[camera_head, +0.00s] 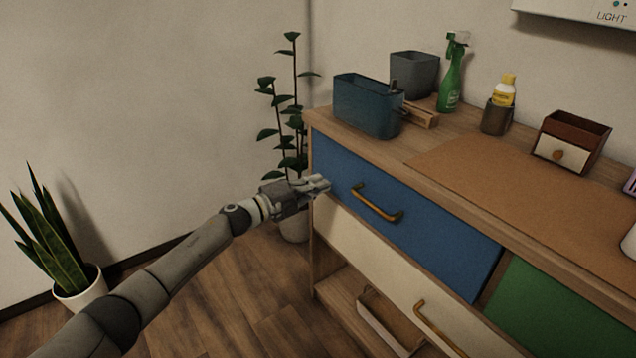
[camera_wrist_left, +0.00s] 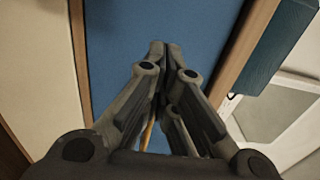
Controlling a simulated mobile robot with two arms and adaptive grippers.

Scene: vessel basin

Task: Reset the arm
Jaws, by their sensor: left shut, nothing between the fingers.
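My left arm comes in from the lower left in the head view. Its gripper (camera_head: 318,184) is in front of the left part of the blue drawer front (camera_head: 345,168). In the left wrist view the gripper (camera_wrist_left: 165,48) has its fingertips together with nothing between them. The blue drawer front (camera_wrist_left: 115,45) lies beyond the fingers there, and part of its brass handle (camera_wrist_left: 148,133) shows between the finger links. In the head view the handle (camera_head: 376,205) is right of the gripper, apart from it. My right gripper is not in view.
The wooden dresser (camera_head: 316,240) fills the right side, with a cream drawer (camera_head: 375,262) and a green front (camera_head: 545,315). On top stand a teal bin (camera_head: 365,106), a green spray bottle (camera_head: 451,80) and a small drawer box (camera_head: 570,143). Plants stand left and behind. Floor between is clear.

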